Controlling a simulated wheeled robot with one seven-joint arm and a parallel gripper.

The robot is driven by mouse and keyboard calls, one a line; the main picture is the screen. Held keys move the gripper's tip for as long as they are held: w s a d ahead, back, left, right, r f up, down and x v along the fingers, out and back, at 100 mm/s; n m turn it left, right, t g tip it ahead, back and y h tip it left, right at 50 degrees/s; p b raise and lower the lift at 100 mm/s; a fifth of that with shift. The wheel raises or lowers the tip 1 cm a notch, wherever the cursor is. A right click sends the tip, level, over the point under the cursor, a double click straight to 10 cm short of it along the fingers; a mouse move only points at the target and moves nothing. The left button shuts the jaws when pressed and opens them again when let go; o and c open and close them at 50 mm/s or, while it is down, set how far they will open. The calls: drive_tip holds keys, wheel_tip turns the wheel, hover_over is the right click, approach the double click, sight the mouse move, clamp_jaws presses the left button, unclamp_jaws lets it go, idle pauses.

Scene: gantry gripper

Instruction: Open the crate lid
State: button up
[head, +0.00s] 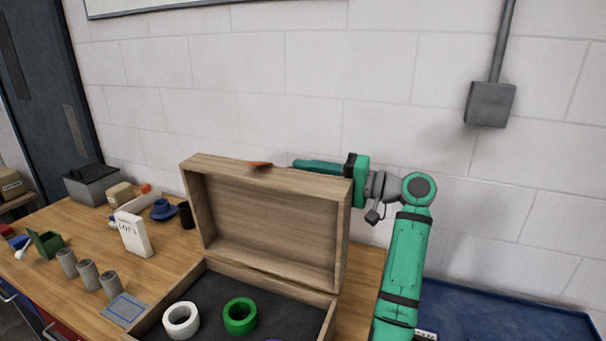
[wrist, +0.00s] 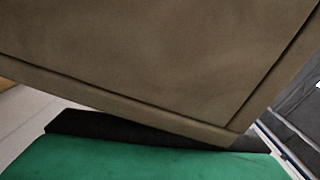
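The wooden crate (head: 265,274) stands on the bench with its lid (head: 270,220) raised, close to upright, and its inner face toward the head camera. My gripper (head: 318,166) is at the lid's top edge, reaching in from the right, mostly behind the lid. A small orange-red piece (head: 260,164) shows above the edge; I cannot tell if it is a fingertip. In the wrist view the brown lid (wrist: 170,60) fills most of the picture, close above my green gripper body (wrist: 150,158). The fingertips are hidden, so neither opening nor contact can be judged.
A white roll (head: 181,334) and a green roll (head: 241,331) lie in the crate, with a purple bit at its front. Several grey cylinders (head: 88,275), a white box (head: 134,238) and a blue item (head: 163,210) stand left. A block wall (head: 330,90) rises behind.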

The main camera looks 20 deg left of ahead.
sight(350, 181)
drive_tip(key=d, duration=1)
drive_tip(key=shift+s, duration=0.2)
drive_tip(key=shift+d, duration=0.15)
drive_tip(key=d, duration=1.2)
drive_tip(key=shift+s+d, duration=0.15)
drive_tip(key=shift+s, duration=0.1)
idle(0.5)
idle(0.5)
